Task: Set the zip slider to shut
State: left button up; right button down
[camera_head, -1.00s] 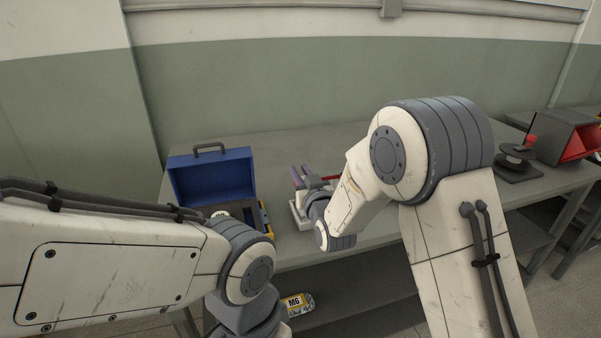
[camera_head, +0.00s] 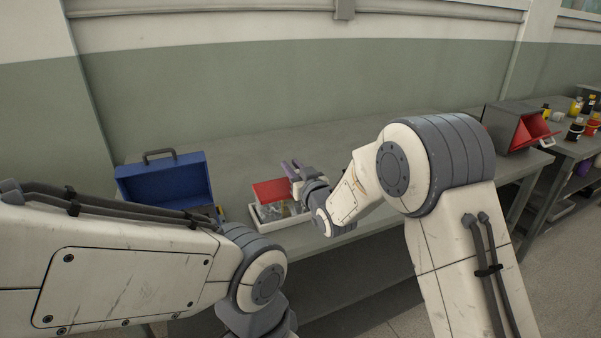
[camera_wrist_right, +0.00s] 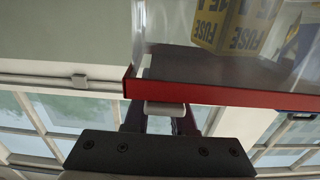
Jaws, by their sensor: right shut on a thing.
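A clear pouch with a red strip (camera_wrist_right: 250,95) along one edge fills the top right of the right wrist view. A light grey block (camera_wrist_right: 165,108), apparently the zip slider, sits against the strip near its left end in that view. My right gripper (camera_wrist_right: 160,118) is shut on this slider. In the head view my right gripper (camera_head: 292,170) stands at the right side of a red panel (camera_head: 272,190) above a white tray (camera_head: 258,222); it partly hides them. My left arm enters from the left, and its gripper is out of view.
An open blue case (camera_head: 165,183) stands left of the tray on the grey bench (camera_head: 400,125). A grey and red bin (camera_head: 512,128) stands farther right. Bench behind the tray is clear.

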jog(key=shift+d, duration=0.1)
jog(key=c, duration=0.7)
grip_release()
jog(key=b+v, duration=0.1)
jog(key=v, duration=0.9)
jog(key=shift+s+d, duration=0.1)
jog(key=shift+s, duration=0.1)
